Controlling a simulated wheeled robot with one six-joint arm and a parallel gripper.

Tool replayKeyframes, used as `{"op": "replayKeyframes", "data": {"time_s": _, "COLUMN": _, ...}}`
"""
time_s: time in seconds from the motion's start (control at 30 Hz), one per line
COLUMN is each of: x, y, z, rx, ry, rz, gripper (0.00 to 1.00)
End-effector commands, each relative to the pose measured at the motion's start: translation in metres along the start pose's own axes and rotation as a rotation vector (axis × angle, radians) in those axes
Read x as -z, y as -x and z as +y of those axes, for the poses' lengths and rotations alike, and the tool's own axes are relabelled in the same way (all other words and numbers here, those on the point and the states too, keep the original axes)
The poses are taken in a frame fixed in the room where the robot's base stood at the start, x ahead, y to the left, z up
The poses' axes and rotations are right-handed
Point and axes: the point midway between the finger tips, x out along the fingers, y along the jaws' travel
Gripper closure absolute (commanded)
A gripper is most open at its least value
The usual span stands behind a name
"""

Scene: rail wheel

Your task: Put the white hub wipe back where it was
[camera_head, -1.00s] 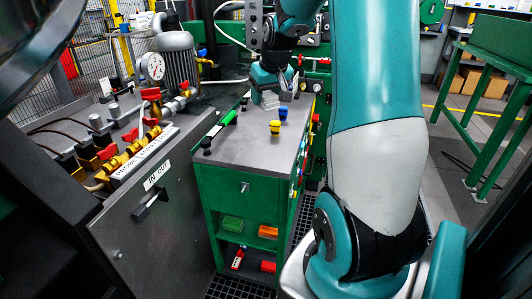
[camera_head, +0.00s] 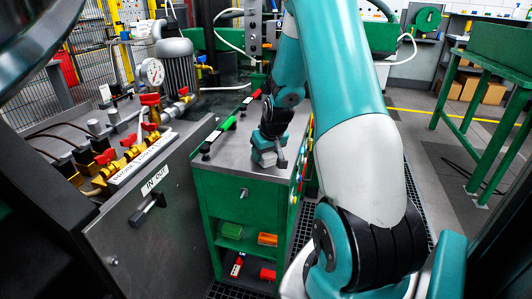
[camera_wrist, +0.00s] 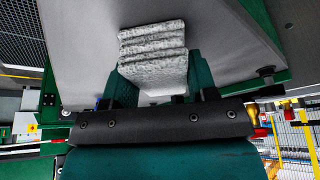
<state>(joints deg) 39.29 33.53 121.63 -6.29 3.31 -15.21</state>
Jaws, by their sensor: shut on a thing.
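The white hub wipe (camera_wrist: 154,48) is a folded, fuzzy white pad in layers. In the wrist view it sits between the green fingers of my gripper (camera_wrist: 160,84), which is shut on it. In the head view my gripper (camera_head: 267,156) is low over the grey top of the green cabinet (camera_head: 232,157), towards its near right part. A pale patch shows at the fingers there. I cannot tell whether the wipe touches the top.
A green-handled tool (camera_head: 226,124) and a red-handled tool (camera_head: 255,95) lie along the cabinet top's left side. Red valves (camera_head: 149,99) and a gauge (camera_head: 153,72) stand at left. A green table (camera_head: 478,115) stands at right, with open floor before it.

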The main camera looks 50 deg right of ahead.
Motion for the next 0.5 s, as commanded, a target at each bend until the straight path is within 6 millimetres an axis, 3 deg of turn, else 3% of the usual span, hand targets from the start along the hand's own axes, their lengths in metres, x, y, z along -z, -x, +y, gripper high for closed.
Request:
{"op": "replayKeyframes", "data": {"time_s": 0.23, "x": -0.0005, "y": -0.0014, "z": 0.0000, "rx": 0.000, "ry": 0.000, "rz": 0.000, "gripper": 0.66}}
{"op": "replayKeyframes", "data": {"time_s": 0.27, "x": -0.0006, "y": -0.0017, "z": 0.0001, "rx": 0.000, "ry": 0.000, "rz": 0.000, "gripper": 0.45}}
{"op": "replayKeyframes", "data": {"time_s": 0.37, "x": -0.0002, "y": -0.0009, "z": 0.0001, "rx": 0.000, "ry": 0.000, "rz": 0.000, "gripper": 0.22}}
{"op": "replayKeyframes", "data": {"time_s": 0.5, "x": -0.0002, "y": -0.0008, "z": 0.0001, "rx": 0.000, "ry": 0.000, "rz": 0.000, "gripper": 0.22}}
